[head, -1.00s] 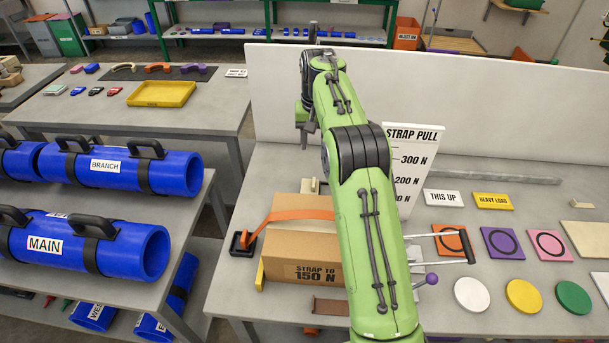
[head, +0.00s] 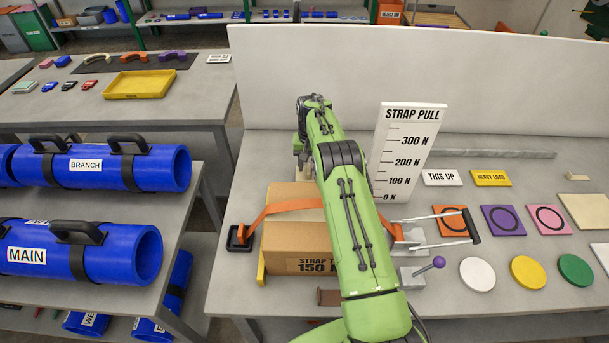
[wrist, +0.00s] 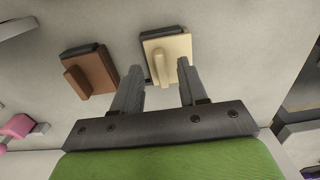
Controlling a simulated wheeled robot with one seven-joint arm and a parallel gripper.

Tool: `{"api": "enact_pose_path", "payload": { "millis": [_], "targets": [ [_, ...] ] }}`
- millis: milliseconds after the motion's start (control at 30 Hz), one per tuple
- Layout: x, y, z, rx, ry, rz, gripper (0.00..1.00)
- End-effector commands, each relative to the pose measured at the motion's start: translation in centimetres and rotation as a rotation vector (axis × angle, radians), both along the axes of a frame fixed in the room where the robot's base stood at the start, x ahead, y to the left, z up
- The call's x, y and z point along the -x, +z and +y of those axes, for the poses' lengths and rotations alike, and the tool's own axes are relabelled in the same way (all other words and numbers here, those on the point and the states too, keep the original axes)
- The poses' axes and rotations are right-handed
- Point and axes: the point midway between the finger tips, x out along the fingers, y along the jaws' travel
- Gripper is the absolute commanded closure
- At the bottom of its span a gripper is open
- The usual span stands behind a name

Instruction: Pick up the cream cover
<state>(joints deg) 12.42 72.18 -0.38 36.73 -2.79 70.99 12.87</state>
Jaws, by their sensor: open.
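The cream cover (wrist: 174,46) is a square plate with a raised bar handle, on a dark base on the grey surface in the wrist view. My gripper (wrist: 160,68) is open, its two fingers apart and pointing towards the cream cover. The handle lies roughly between the fingertips, and nothing is gripped. I cannot tell the height left between fingertips and cover. In the head view my gripper (head: 303,158) is low behind the cardboard box, and it and the arm largely hide the spot.
A brown cover (wrist: 92,70) with a similar handle sits close left of the cream one. The cardboard box (head: 290,240) with an orange strap stands in front of my gripper. The strap pull board (head: 407,150) stands to the right. A white panel (head: 420,80) rises behind.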

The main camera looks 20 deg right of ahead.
Motion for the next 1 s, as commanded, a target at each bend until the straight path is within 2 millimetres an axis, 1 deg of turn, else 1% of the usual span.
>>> {"api": "enact_pose_path", "payload": {
  "millis": [33, 133, 333, 367, 633, 933, 1000],
  "targets": [
    [0.0, -0.9, 0.1, 0.000, 0.001, 0.003, 0.57],
    [0.0, -2.0, 0.0, 0.000, 0.001, 0.002, 0.57],
    [0.0, -2.2, 0.0, 0.000, 0.001, -0.001, 0.57],
    [0.0, -2.2, 0.0, 0.000, 0.001, -0.001, 0.59],
    [0.0, -2.2, 0.0, 0.000, 0.001, 0.000, 1.00],
    [0.0, -2.1, 0.0, 0.000, 0.001, -0.001, 1.00],
    [-0.1, -1.7, 0.0, 0.001, 0.001, -0.002, 1.00]
  ]
}}
